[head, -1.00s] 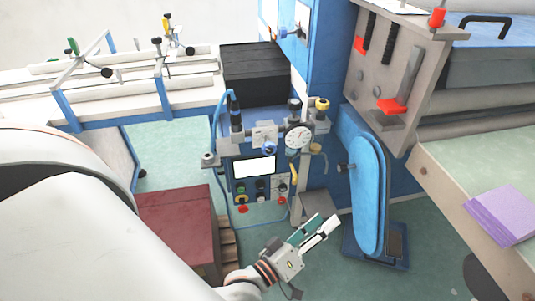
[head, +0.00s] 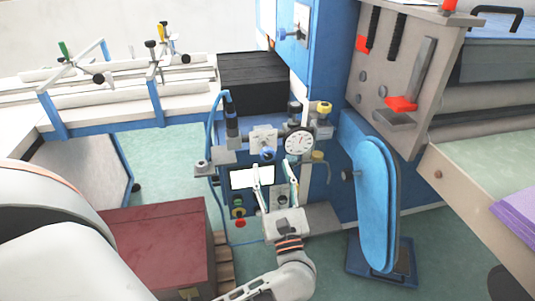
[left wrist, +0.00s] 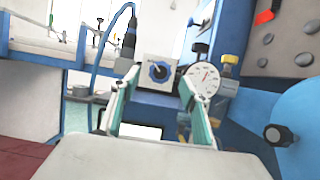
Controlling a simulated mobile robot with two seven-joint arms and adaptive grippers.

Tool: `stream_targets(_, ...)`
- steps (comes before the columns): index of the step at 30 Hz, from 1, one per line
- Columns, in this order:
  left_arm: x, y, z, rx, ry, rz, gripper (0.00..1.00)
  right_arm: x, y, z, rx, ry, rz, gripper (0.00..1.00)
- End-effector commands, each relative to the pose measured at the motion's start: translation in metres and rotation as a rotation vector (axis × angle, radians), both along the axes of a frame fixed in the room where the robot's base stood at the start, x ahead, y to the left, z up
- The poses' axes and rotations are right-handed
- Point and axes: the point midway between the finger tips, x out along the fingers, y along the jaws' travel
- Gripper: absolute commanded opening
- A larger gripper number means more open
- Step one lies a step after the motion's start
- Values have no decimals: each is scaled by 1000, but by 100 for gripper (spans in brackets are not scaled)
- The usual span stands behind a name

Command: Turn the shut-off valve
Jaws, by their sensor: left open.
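The valve and gauge assembly stands in the middle of the head view. It has a blue round knob (head: 268,155) on a grey square plate, a white dial gauge (head: 299,144) and a yellow-topped knob (head: 325,107). I cannot tell for sure which part is the shut-off valve. My left gripper (head: 274,170) is open and empty, pointing up at the assembly, in front of the control box. In the left wrist view the blue knob (left wrist: 159,71) shows between the two fingertips, and the gauge (left wrist: 206,80) sits by the right finger. Contact cannot be told. My right gripper is not in view.
A control box with a white screen (head: 252,177) and buttons is partly hidden behind my gripper. A dark red box (head: 165,235) stands at left, a blue upright padded arm (head: 376,205) at right. A blue hose (head: 213,125) runs beside the assembly.

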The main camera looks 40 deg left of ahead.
Motion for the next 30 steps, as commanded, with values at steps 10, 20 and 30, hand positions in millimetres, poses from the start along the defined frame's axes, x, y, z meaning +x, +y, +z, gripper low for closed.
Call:
stream_targets(10,30,35,22,6,-1,1,45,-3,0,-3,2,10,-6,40)
stream_targets(20,36,42,24,4,2,0,45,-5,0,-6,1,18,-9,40)
stream_targets(30,36,42,24,5,3,0,6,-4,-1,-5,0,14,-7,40)
